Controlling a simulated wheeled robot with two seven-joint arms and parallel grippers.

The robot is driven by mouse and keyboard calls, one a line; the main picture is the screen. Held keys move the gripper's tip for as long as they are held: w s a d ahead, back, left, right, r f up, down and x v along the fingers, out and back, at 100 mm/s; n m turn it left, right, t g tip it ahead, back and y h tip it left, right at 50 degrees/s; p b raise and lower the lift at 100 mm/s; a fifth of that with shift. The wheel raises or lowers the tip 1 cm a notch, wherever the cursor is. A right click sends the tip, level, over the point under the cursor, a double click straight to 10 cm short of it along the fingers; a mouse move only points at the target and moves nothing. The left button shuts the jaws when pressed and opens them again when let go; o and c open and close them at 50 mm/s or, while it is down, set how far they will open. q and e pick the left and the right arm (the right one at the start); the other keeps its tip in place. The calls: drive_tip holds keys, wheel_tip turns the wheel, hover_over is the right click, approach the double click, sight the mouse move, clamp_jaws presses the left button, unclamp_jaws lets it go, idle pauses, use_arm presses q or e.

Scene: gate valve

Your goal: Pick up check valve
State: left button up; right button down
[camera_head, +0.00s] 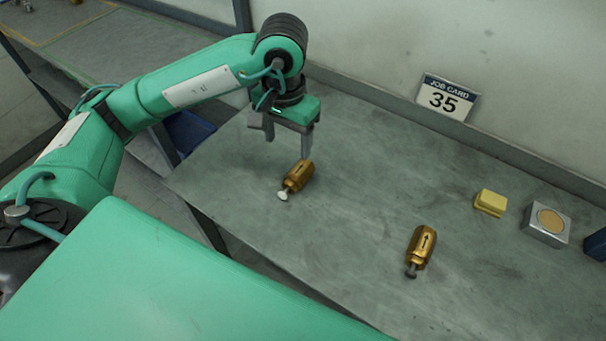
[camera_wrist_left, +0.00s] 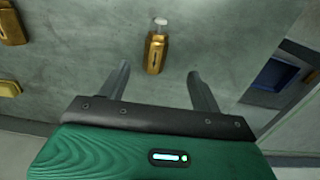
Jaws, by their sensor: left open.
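Two brass check valves lie on the grey table. The nearer-to-gripper check valve (camera_head: 298,177) lies on its side, with a pale stem end toward the front. The second check valve (camera_head: 421,248) lies farther right, with an arrow mark and a dark stem end. My left gripper (camera_head: 289,148) is open and empty above the table, just behind the first valve. In the left wrist view, that valve (camera_wrist_left: 155,53) lies ahead of and between the open fingers (camera_wrist_left: 160,85), not gripped. The second valve (camera_wrist_left: 12,25) shows at the upper left edge. My right gripper is not in view.
A yellow block (camera_head: 490,202), a metal box with a round tan top (camera_head: 547,226) and a dark blue bin (camera_head: 597,244) stand at the right. A job card sign reading 35 (camera_head: 446,98) is at the back wall. The table between the valves is clear.

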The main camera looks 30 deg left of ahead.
sight(291, 179)
use_arm(q)
drive_tip(key=f+p, duration=0.1)
drive_tip(key=f, duration=0.7)
drive_tip(key=shift+s+f+p, duration=0.2)
drive_tip(key=shift+p, duration=0.1)
drive_tip(key=shift+d+f+p, duration=0.15)
drive_tip(key=shift+f+p, duration=0.2)
drive_tip(key=shift+f, duration=0.1)
wheel_tip(291, 179, down, 3)
drive_tip(key=shift+d+f+p, duration=0.1)
drive_tip(key=shift+p, duration=0.55)
drive_tip(key=shift+f, duration=0.6)
drive_tip(key=c, duration=1.2)
drive_tip(key=shift+w+r, duration=0.1)
clamp_jaws()
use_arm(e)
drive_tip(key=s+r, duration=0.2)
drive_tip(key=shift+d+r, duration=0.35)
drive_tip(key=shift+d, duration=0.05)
